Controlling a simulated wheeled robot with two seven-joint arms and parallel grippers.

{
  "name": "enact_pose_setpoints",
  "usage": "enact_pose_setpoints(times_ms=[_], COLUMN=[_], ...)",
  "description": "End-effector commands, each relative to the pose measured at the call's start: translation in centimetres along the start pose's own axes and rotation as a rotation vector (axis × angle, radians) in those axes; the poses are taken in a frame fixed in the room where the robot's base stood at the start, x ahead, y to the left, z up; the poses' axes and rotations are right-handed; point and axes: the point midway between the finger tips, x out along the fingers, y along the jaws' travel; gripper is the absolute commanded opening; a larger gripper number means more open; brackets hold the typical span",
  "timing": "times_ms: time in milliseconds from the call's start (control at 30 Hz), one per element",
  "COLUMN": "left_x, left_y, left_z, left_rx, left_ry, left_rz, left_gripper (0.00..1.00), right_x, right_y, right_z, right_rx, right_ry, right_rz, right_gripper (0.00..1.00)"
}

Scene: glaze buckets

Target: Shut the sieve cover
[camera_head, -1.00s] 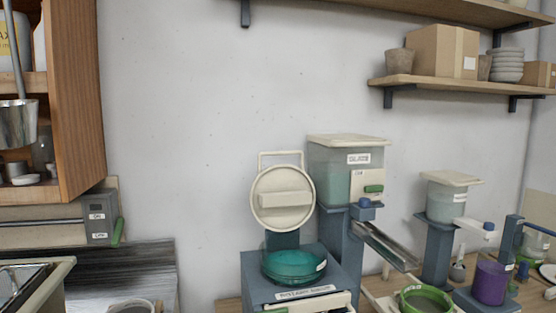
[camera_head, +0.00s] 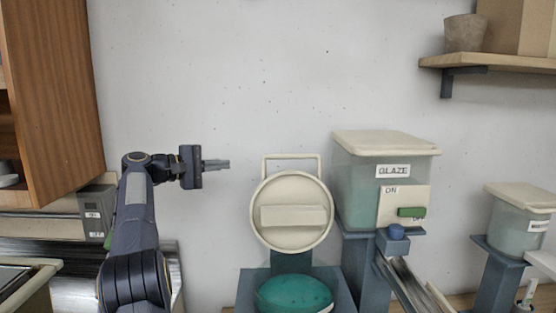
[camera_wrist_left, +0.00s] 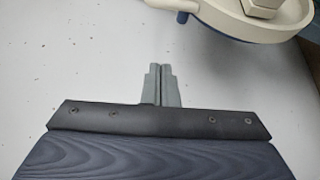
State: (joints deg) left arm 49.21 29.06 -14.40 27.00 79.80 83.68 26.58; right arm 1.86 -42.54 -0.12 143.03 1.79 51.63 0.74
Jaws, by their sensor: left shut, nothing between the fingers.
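The sieve cover (camera_head: 291,211) is a round cream lid with a raised bar across its face and a square loop handle on top. It stands upright, open, behind the teal sieve bowl (camera_head: 294,294) on a blue-grey stand (camera_head: 246,292). My left gripper (camera_head: 228,163) is shut and empty, left of the cover and a little above its middle, pointing right and apart from it. In the left wrist view the shut fingers (camera_wrist_left: 161,84) show, with part of the cover (camera_wrist_left: 245,12) at the top right. My right gripper is not in view.
A glaze tank (camera_head: 365,190) with a green switch and blue knob stands right of the cover. Another tank (camera_head: 516,225) stands further right. A wooden cabinet (camera_head: 45,100) is at the left and a shelf (camera_head: 490,63) at the upper right. The wall between is clear.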

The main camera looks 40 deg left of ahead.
Motion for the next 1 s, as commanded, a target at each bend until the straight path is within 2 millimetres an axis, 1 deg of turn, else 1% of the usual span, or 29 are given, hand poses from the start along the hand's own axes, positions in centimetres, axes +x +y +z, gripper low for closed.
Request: enact_pose_setpoints(times_ms=[67, 167, 400, 567, 600, 633, 733, 900, 1000], left_x=[0.6, 2.0, 6.9, 9.9, 10.2, 9.8, 9.3, 8.8, 8.7], left_y=[0.1, 0.1, 0.3, 0.3, 0.1, -0.1, -0.1, 0.1, 0.1], left_z=[0.0, 0.1, 0.1, 0.1, 0.3, 0.7, 1.8, 3.2, 3.6], left_rx=[0.0, 0.0, 0.001, 0.001, 0.003, 0.003, 0.002, 0.002, 0.003], left_ry=[-0.003, -0.004, -0.005, -0.003, -0.003, -0.001, -0.001, 0.0, 0.0], left_rz=[0.003, 0.002, 0.001, 0.0, 0.001, 0.003, 0.003, 0.003, 0.003], left_gripper=[0.0, 0.0, 0.0, 0.0, 0.0, 0.0, 0.0, 0.0, 0.0], right_x=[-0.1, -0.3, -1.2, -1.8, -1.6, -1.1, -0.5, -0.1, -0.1], right_y=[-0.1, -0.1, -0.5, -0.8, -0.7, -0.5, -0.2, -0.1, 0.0], right_z=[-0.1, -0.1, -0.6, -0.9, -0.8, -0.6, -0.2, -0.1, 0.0], right_rx=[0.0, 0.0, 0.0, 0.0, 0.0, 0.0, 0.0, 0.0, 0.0], right_ry=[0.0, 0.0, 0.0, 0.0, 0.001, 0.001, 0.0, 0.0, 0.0], right_rz=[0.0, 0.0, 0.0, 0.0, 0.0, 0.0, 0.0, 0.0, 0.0], right_gripper=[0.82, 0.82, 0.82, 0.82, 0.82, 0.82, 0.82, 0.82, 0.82])
